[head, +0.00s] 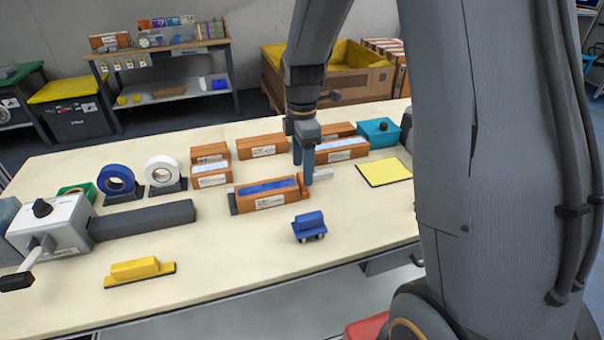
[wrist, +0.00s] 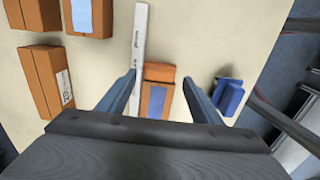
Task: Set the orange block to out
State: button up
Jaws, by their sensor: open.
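A long orange block (head: 267,203) with a blue strip on top and a white label on its front lies mid-table in the head view. A smaller orange piece (head: 304,187) shows at its right end, partly behind my gripper. My gripper (head: 303,168) points down over that right end, its fingers apart. In the wrist view, the orange block (wrist: 157,98) with its blue strip lies between the two open fingers (wrist: 162,95), and the orange piece (wrist: 159,72) is just beyond it. The lower part of the block is hidden by my gripper body. I cannot tell whether the fingers touch it.
A blue wheeled block (head: 309,226) stands in front, also in the wrist view (wrist: 230,97). A white bar (wrist: 138,45) lies close beside the left finger. Orange boxes (head: 209,172), tape rolls (head: 116,180), a yellow pad (head: 384,172) and a teal box (head: 378,131) stand around.

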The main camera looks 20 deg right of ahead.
jog(key=shift+f+p, duration=0.3)
jog(key=shift+f, duration=1.4)
grip_shut()
jog(key=d, duration=0.8)
jog(key=shift+d+p, duration=0.25)
jog(key=shift+p, duration=0.1)
jog(key=shift+c, duration=1.7)
grip_release()
jog(key=shift+d, duration=0.1)
jog(key=o, duration=0.3)
jog(key=shift+d, duration=0.15)
jog(key=shift+o, duration=0.2)
jog(key=shift+a, duration=0.2)
